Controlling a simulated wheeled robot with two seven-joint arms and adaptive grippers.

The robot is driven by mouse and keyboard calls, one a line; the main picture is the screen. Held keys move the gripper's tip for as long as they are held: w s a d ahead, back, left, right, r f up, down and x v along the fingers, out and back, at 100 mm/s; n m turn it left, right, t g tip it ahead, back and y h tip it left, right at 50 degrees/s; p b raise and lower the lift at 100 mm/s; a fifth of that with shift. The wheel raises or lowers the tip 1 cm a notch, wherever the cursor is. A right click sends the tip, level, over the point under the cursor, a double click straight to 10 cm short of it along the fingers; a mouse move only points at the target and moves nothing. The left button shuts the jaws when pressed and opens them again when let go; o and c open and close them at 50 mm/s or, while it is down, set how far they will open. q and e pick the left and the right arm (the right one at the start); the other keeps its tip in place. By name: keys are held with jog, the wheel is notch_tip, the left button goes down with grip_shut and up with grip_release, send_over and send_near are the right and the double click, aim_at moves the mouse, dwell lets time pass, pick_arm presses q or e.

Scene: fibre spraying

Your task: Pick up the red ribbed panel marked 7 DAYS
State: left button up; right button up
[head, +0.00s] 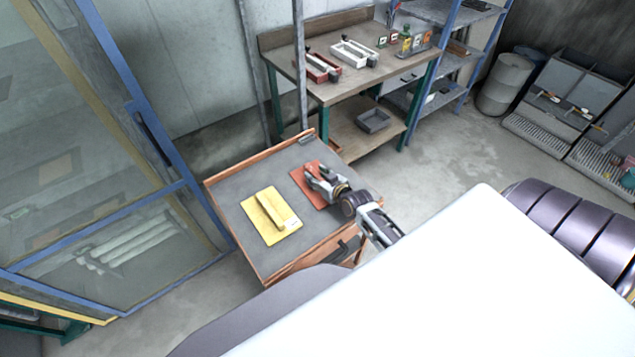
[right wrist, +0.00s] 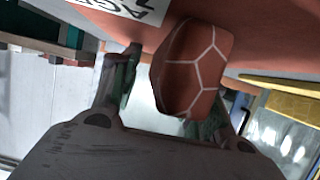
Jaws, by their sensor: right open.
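The red panel (head: 312,198) lies flat on the grey top of a small wooden cabinet, partly hidden by my right gripper (head: 312,177). In the right wrist view the red panel (right wrist: 270,35) fills the top. Its raised red rib (right wrist: 195,65), with pale hexagon lines, stands between the two fingers of my right gripper (right wrist: 172,85). The jaws are open around the rib; I cannot tell whether either finger touches it. A white label (right wrist: 140,8) on the panel shows part of its lettering and a 7. My left gripper is out of view.
A yellow ribbed panel (head: 255,220) lies left of the red one on the cabinet top (head: 235,190), which has a raised wooden edge. A workbench (head: 340,90) with trays stands behind. A blue-framed glass door (head: 130,180) is at the left.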

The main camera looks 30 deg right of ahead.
aim_at(317, 176)
jog(key=shift+c, duration=0.4)
grip_shut()
jog(key=shift+w+r, duration=0.1)
jog(key=shift+r, duration=0.05)
jog(key=shift+r, duration=0.1)
notch_tip(317, 176, up, 10)
dwell(0.8)
dwell(0.5)
